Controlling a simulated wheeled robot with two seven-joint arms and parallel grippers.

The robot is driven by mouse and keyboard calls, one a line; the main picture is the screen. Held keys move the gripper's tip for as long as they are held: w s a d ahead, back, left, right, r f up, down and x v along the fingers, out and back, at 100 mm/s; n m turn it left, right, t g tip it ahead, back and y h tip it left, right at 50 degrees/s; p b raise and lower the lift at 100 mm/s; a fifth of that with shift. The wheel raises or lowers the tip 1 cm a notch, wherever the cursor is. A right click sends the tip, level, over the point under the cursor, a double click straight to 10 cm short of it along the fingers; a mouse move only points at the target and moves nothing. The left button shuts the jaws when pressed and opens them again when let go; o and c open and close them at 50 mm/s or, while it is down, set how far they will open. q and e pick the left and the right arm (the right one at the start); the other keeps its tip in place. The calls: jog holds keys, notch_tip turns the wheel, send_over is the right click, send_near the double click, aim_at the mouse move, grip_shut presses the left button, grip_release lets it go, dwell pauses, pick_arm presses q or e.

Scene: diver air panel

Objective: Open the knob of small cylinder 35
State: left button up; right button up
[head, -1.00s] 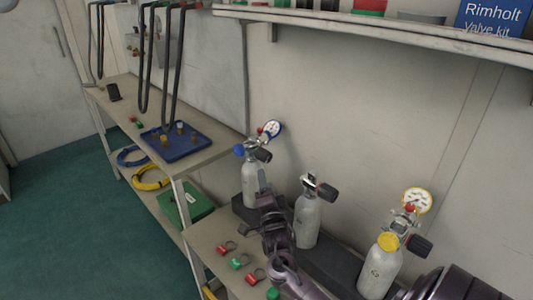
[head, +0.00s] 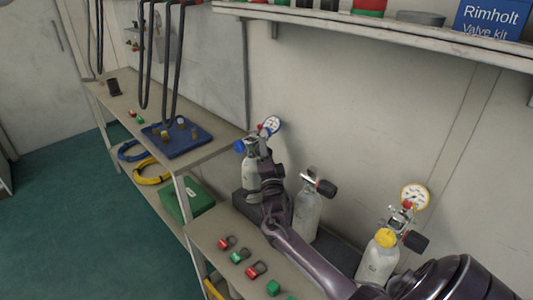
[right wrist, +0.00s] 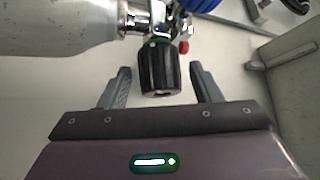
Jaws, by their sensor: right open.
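Three grey cylinders stand in a row along the wall bench in the head view: a left one (head: 249,180) with a blue cap and blue-rimmed gauge, a middle one (head: 307,216), and a right one (head: 378,262) with a yellow cap. Their numbers are not readable, so I cannot tell which is 35. My right gripper (head: 264,157) is at the left cylinder's valve and hides its knob there. In the right wrist view, the open fingers (right wrist: 158,72) stand on either side of a black ribbed knob (right wrist: 158,70) with a green ring, with gaps on both sides. My left gripper is not in view.
A dark rack (head: 246,204) runs under the cylinders. Red and green fittings (head: 240,256) lie on the bench in front. A blue tray (head: 186,140) is on the left shelf. A wall shelf (head: 400,32) hangs above. A blue part (right wrist: 200,5) is close to the knob.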

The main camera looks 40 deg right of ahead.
jog(key=c, duration=1)
jog(key=n+t+b, duration=0.1)
jog(key=b, duration=0.1)
jog(key=n+t+b, duration=0.1)
jog(key=b, duration=0.1)
jog(key=n+y+b, duration=0.1)
jog(key=n+b, duration=0.1)
jog(key=shift+f+t, duration=0.3)
jog(key=shift+t, duration=0.1)
jog(key=shift+r+n+t+y+b, duration=0.25)
jog(key=shift+n+t+y+b, duration=0.15)
jog(key=shift+n, duration=0.3)
jog(key=o, duration=1)
jog(key=shift+r, duration=0.1)
